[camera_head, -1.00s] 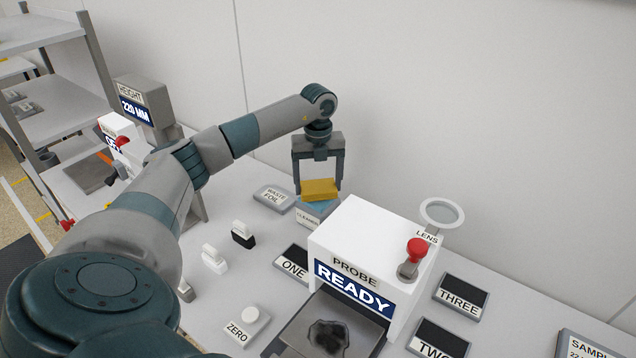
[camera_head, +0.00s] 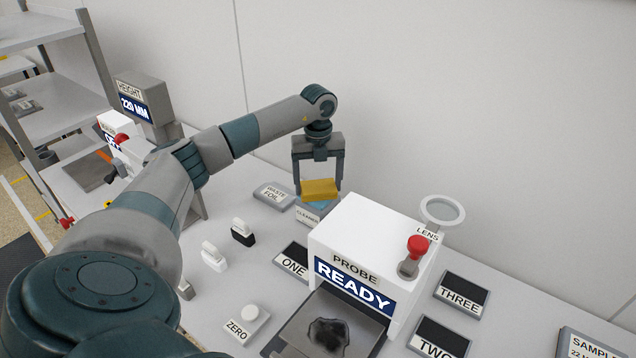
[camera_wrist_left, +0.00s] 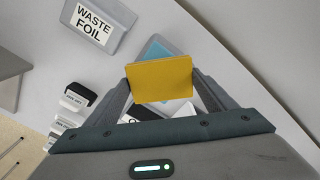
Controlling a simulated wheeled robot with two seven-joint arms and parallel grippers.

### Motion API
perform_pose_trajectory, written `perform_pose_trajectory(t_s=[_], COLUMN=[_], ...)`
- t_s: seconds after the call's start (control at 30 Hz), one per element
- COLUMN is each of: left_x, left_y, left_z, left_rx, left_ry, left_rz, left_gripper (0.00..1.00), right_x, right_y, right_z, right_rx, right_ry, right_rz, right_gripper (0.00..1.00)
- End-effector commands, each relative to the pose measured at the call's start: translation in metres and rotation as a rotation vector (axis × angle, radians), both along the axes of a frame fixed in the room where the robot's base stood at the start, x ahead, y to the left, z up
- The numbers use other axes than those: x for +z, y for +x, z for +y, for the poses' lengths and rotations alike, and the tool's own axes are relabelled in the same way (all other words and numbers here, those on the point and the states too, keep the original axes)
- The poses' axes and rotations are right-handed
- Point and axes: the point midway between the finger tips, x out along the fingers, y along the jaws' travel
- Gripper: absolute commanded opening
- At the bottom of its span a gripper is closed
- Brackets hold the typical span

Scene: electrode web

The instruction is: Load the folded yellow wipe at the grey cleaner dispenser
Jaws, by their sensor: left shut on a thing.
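The folded yellow wipe (camera_head: 319,190) is held between the fingers of my left gripper (camera_head: 319,184), which points down at the back of the bench. In the left wrist view the wipe (camera_wrist_left: 160,79) lies flat across the fingertips. The grey cleaner dispenser (camera_head: 308,217), with a pale blue top, is directly below and partly behind the wipe. In the left wrist view the blue top (camera_wrist_left: 158,48) shows past the wipe's edge. Whether the wipe touches the dispenser I cannot tell. My right gripper is not in view.
A waste foil tray (camera_head: 274,195) is left of the dispenser. The white probe box (camera_head: 372,248) reading READY stands close on the right, with a red knob (camera_head: 417,246) and a lens ring (camera_head: 442,211). A black-and-white block (camera_head: 243,232) and a white one (camera_head: 213,256) stand in front.

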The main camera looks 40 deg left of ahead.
Motion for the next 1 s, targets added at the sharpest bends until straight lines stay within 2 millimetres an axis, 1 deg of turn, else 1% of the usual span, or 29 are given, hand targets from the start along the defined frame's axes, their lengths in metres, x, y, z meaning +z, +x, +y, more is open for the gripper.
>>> perform_pose_trajectory(t_s=[0.6,1.0], left_x=[-0.0013,-0.0019], left_y=[-0.0001,-0.0003], left_z=[-0.0001,-0.0002], left_rx=[0.0,0.0], left_ry=[0.001,0.0], left_rz=[0.001,0.001], left_gripper=[0.59,0.59], right_x=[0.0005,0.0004], right_y=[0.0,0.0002], right_z=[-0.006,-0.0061], right_rx=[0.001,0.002], right_ry=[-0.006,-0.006], right_rz=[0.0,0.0], right_gripper=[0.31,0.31])
